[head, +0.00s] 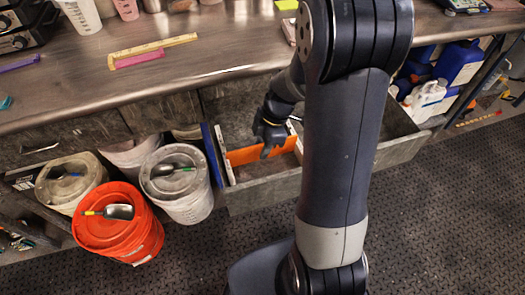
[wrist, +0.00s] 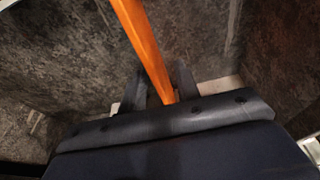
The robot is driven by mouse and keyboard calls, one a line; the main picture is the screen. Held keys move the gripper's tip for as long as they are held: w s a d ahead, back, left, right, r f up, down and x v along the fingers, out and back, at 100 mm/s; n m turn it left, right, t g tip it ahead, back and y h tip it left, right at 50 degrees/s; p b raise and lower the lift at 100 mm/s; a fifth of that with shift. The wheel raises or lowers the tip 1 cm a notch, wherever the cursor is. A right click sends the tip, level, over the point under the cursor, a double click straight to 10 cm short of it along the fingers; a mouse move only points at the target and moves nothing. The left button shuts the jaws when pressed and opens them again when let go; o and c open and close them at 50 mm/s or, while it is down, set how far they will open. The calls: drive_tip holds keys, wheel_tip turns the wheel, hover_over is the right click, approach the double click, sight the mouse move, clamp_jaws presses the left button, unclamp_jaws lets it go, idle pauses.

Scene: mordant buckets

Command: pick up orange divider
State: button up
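The orange divider (head: 256,151) stands on edge across the inside of an open drawer in the head view. It is a thin flat strip. My gripper (head: 270,148) reaches down into the drawer at the divider and hides part of it. In the wrist view the divider (wrist: 142,38) runs from the top edge down between the two fingers of my gripper (wrist: 160,75). One finger is on each side of it, with narrow gaps visible. The fingers look open around the divider. The divider's lower end is hidden by the gripper body.
The grey drawer (head: 262,193) juts out under the workbench (head: 220,55). A blue panel (head: 213,155) and a white strip stand at its left end. An orange bucket (head: 130,240) and grey-lidded buckets with scoops stand to the left. White and blue jugs sit at right. Floor in front is clear.

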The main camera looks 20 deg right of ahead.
drive_tip(key=shift+x, duration=0.95)
drive_tip(key=shift+c, duration=0.2)
clamp_jaws()
